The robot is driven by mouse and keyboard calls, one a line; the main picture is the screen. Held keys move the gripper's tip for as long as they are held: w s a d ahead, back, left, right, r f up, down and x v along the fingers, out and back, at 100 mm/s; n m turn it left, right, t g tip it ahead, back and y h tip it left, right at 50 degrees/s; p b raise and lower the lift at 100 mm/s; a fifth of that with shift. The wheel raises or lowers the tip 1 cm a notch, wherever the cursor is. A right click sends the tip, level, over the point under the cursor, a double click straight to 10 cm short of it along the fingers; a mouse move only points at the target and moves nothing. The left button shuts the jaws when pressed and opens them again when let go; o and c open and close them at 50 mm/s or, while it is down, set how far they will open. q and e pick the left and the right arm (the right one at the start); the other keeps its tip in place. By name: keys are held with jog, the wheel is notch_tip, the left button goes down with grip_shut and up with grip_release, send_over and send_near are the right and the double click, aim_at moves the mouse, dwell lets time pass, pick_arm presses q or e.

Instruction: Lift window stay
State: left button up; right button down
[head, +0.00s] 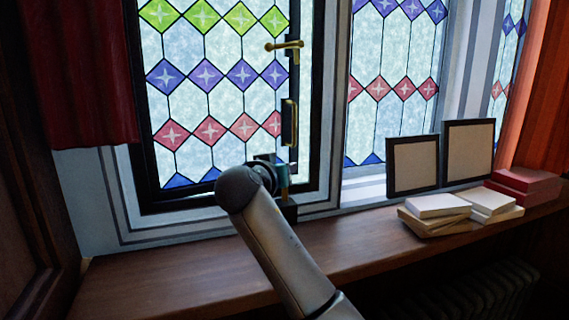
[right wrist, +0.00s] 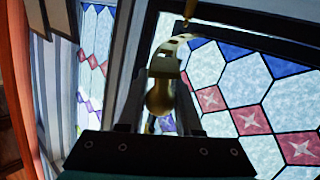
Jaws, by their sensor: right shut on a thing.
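The window stay (right wrist: 170,43) shows in the right wrist view as a curved brass bar with holes, ending in a rounded brass knob (right wrist: 159,98). My right gripper (right wrist: 160,84) is shut on the stay's knob end, one finger on each side. In the head view my right gripper (head: 289,210) is at the lower right corner of the leaded window (head: 207,75), just above the sill. A brass pin (right wrist: 189,10) stands by the far end of the stay in the right wrist view. My left gripper is not in view.
A brass window handle (head: 285,45) is higher on the casement's right side. Two framed panels (head: 413,165) (head: 468,150), pale books (head: 437,206) and red books (head: 522,185) stand at the right of the wooden sill (head: 170,275). The sill's left part is clear.

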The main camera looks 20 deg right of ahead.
jog(key=r+p, duration=0.1)
jog(key=w+r+g+p, duration=0.1)
jog(key=p, duration=0.1)
jog(key=r+n+p, duration=0.1)
jog(key=p, duration=0.1)
jog(key=shift+w+a+r, duration=0.15)
jog(key=shift+w+a, duration=0.05)
jog(key=shift+w, duration=0.1)
jog(key=c, duration=0.6)
grip_release()
jog(key=shift+s, duration=0.1)
jog(key=b+v, duration=0.3)
jog(key=v, duration=1.2)
jog(key=shift+r+b, duration=0.3)
